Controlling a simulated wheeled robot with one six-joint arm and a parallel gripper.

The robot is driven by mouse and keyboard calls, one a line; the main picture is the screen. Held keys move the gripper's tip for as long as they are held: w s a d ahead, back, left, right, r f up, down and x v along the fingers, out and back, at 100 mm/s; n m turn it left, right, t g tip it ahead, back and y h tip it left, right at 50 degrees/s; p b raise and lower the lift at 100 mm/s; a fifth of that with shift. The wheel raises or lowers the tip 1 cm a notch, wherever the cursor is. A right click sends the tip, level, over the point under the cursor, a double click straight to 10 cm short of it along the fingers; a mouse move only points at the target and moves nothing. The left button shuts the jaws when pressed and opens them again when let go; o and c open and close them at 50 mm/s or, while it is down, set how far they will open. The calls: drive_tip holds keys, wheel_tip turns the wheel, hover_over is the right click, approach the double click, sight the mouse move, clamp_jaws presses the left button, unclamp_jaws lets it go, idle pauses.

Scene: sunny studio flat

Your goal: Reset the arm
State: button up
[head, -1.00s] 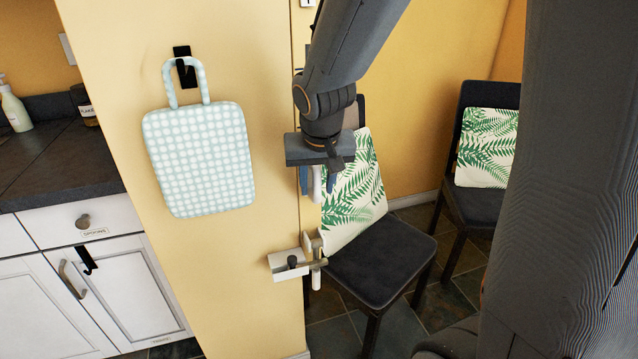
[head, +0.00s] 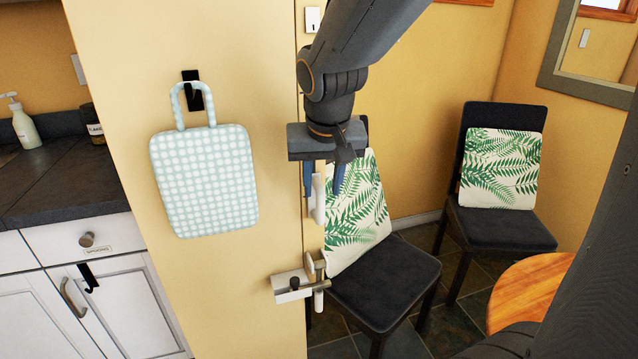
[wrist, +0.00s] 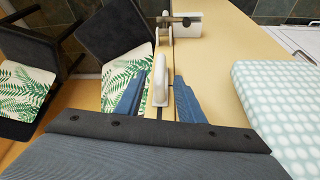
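My gripper (head: 323,182) points down beside the edge of the yellow wall panel. It is open, with its two blue fingers spread apart. A white upright handle (head: 318,202) is just below and between the fingers in the head view. In the wrist view my open gripper (wrist: 157,102) has the white handle (wrist: 160,80) between its fingertips, with gaps on both sides. Nothing is clearly held; exact contact cannot be told.
A white and metal latch (head: 293,286) juts out below. A dotted pot holder (head: 204,182) hangs from a black hook on the panel (head: 270,110). Chairs (head: 385,285) with fern cushions stand behind. A round wooden table (head: 535,290) is at right; a counter (head: 60,180) at left.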

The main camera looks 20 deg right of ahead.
drive_tip(key=s+f+n+g+y, duration=0.1)
drive_tip(key=s+f+g, duration=0.3)
drive_tip(key=s+f, duration=0.8)
drive_tip(key=shift+s+d+n, duration=0.2)
drive_tip(key=shift+s+n, duration=0.4)
drive_tip(key=shift+s, duration=0.5)
drive_tip(key=shift+f, duration=0.1)
idle(0.3)
